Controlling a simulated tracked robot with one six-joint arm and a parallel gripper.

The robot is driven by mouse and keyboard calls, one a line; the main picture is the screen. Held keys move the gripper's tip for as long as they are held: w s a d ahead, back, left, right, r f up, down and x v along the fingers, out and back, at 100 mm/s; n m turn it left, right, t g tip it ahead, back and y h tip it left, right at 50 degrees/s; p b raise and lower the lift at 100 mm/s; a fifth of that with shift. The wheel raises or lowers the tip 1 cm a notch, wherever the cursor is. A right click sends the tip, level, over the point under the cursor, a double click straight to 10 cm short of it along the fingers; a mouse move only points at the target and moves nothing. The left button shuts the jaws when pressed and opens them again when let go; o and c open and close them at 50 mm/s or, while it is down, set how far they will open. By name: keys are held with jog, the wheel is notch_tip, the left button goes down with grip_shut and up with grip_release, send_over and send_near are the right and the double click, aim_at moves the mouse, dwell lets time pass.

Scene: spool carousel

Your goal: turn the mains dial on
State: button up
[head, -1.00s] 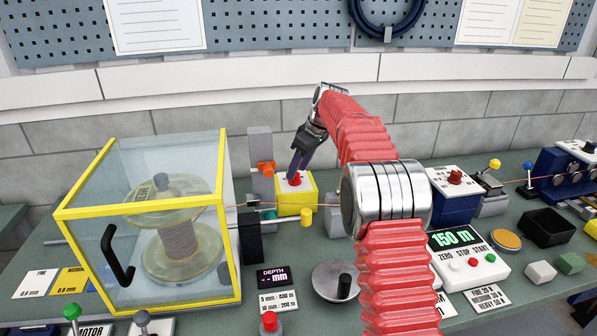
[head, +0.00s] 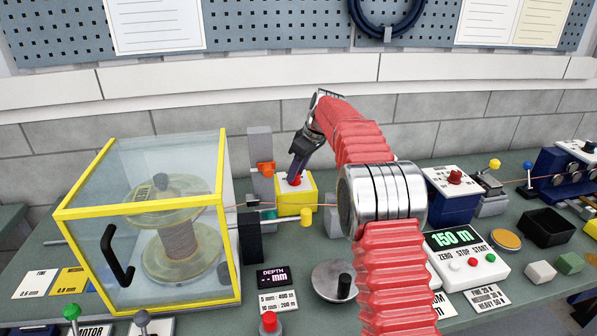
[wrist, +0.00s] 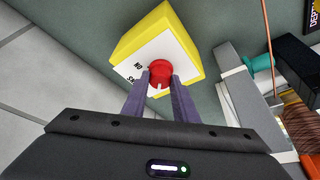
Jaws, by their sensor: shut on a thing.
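The red dial (wrist: 160,69) sits on the white top of a yellow box (wrist: 152,18). In the head view the dial (head: 295,184) and its box (head: 294,204) stand left of the middle, against the far part of the bench. My gripper (wrist: 160,79) is shut on the dial, one purple finger on each side. In the head view the gripper (head: 294,176) reaches down onto it from above. A white mark shows on the dial's near side in the wrist view. The lettering on the white plate is upside down and partly hidden by a finger.
A clear case with yellow edges (head: 233,260) stands left of the box. A second red knob on a blue box (head: 455,178) and a meter reading 150 m (head: 452,238) stand right of my arm.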

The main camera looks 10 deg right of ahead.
jog(key=shift+c, duration=0.7)
jog(key=shift+d, duration=0.25)
jog(key=shift+a, duration=0.15)
jog(key=shift+a+m, duration=0.1)
jog(key=shift+m, duration=0.4)
jog(key=m+h, duration=0.1)
jog(key=m, duration=0.1)
jog(key=m+t+h, duration=0.1)
jog(key=m, duration=0.1)
jog(key=shift+s+a+m, duration=0.1)
jog(key=shift+a+m, duration=0.05)
jog(key=shift+m, duration=0.25)
jog(key=m+h, duration=0.1)
jog(key=m, duration=0.2)
jog(key=m+h, duration=0.1)
jog(key=m, duration=0.2)
jog(key=shift+a, duration=0.2)
jog(key=o, duration=1)
